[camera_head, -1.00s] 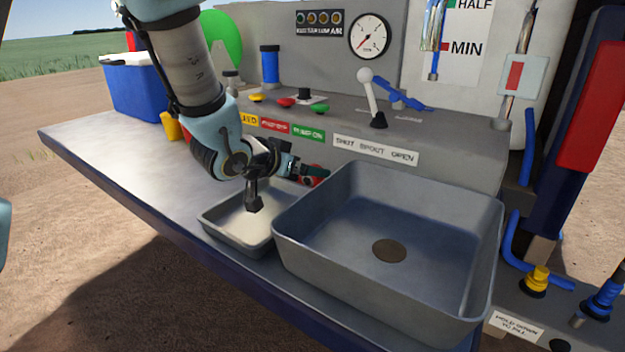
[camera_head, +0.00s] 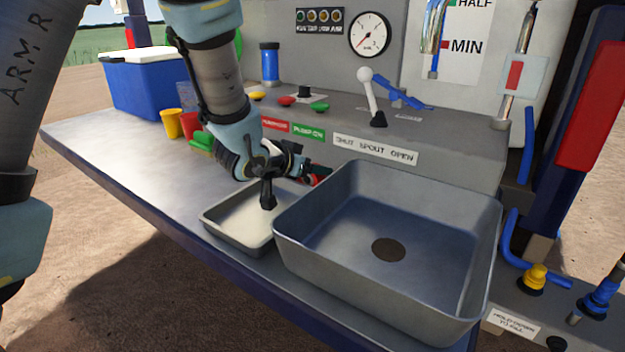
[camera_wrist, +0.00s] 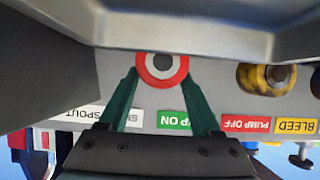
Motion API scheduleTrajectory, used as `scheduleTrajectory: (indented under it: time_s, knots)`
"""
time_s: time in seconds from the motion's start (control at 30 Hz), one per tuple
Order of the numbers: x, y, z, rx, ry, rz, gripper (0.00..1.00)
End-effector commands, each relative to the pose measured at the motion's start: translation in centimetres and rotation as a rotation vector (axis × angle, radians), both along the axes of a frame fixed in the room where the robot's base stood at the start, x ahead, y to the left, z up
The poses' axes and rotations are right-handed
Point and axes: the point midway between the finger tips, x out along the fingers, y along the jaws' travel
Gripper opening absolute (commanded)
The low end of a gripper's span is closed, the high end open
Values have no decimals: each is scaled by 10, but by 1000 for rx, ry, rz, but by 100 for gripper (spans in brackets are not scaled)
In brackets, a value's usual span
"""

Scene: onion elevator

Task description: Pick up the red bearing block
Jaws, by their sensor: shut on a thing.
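The red bearing block shows in the wrist view as a red ring (camera_wrist: 144,70) with a pale inner ring and a dark centre hole. My gripper (camera_wrist: 160,80) has a green finger on either side of it, closed against its edges. In the head view, my gripper (camera_head: 308,175) is by the back left corner of the large grey basin, with the red block (camera_head: 320,172) at its tip. The gripper hides part of the block there. I cannot tell whether the block is clear of the surface.
The large grey basin (camera_head: 450,195) stands right beside my gripper, and a shallow tray (camera_head: 222,235) lies below it. A yellow ring-shaped part (camera_wrist: 252,76) shows in the wrist view. The control panel (camera_head: 440,150) rises behind.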

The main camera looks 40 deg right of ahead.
Motion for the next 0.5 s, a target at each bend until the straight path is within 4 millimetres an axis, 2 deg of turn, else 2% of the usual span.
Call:
scheduleTrajectory:
  time_s: [0.07,0.47,0.5]
  knots:
    - [0,0,0,0,0,0,45]
    - [0,0,0,0,0,0,0]
    - [0,0,0,0,0,0,0]
